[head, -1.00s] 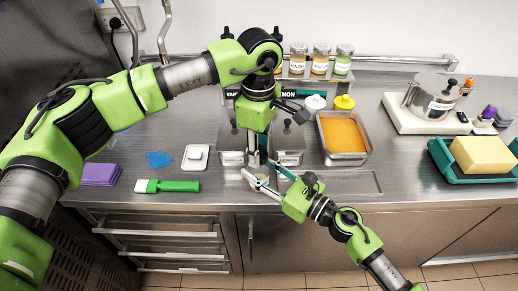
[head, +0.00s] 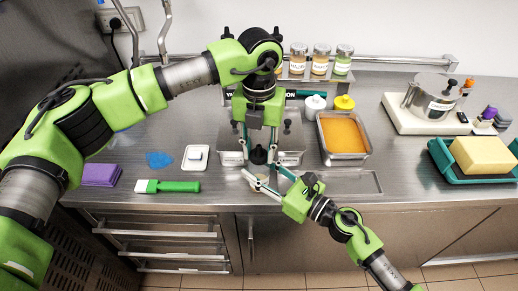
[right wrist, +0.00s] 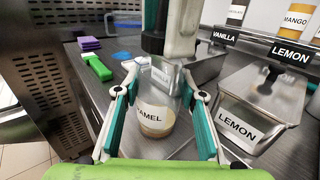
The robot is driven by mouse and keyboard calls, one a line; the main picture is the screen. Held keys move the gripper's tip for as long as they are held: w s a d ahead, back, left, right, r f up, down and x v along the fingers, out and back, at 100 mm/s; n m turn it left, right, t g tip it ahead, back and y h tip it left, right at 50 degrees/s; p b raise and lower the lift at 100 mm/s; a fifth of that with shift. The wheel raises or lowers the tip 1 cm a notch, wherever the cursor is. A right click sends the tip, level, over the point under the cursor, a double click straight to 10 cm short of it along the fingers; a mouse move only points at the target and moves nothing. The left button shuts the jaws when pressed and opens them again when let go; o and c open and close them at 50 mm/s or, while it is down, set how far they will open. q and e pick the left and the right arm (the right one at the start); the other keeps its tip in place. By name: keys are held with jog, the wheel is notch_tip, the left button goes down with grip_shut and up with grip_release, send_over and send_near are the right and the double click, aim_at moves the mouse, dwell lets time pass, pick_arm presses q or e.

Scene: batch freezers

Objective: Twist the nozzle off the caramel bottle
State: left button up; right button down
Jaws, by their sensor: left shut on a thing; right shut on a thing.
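The caramel bottle (right wrist: 152,122) stands upright in the right wrist view, clear above, brown at the bottom, with a white label partly reading "AMEL". My right gripper (right wrist: 160,86) is shut on its body, one finger on each side; in the head view this gripper (head: 262,174) reaches in from the lower right. My left gripper (head: 258,148) points straight down over the bottle, its fingers on either side of the dark nozzle (head: 259,156) and shut on it. In the right wrist view the left fingers hide most of the nozzle, so I cannot see whether it is loose.
Lidded tubs (right wrist: 262,100) stand just behind the bottle. An orange-filled pan (head: 343,134) is to the right. A white dish (head: 196,158) and a green-handled brush (head: 168,186) lie to the left. The counter's front edge is close.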

pick_arm(q)
jog(key=n, duration=0.5)
pick_arm(e)
jog(key=shift+f, duration=0.1)
pick_arm(q)
jog(key=n, duration=0.3)
jog(key=shift+n, duration=0.3)
jog(key=n, duration=0.7)
jog(key=shift+n, duration=0.4)
jog(key=shift+d+r, duration=0.1)
jog(key=shift+r, duration=0.1)
jog(key=shift+r, duration=0.95)
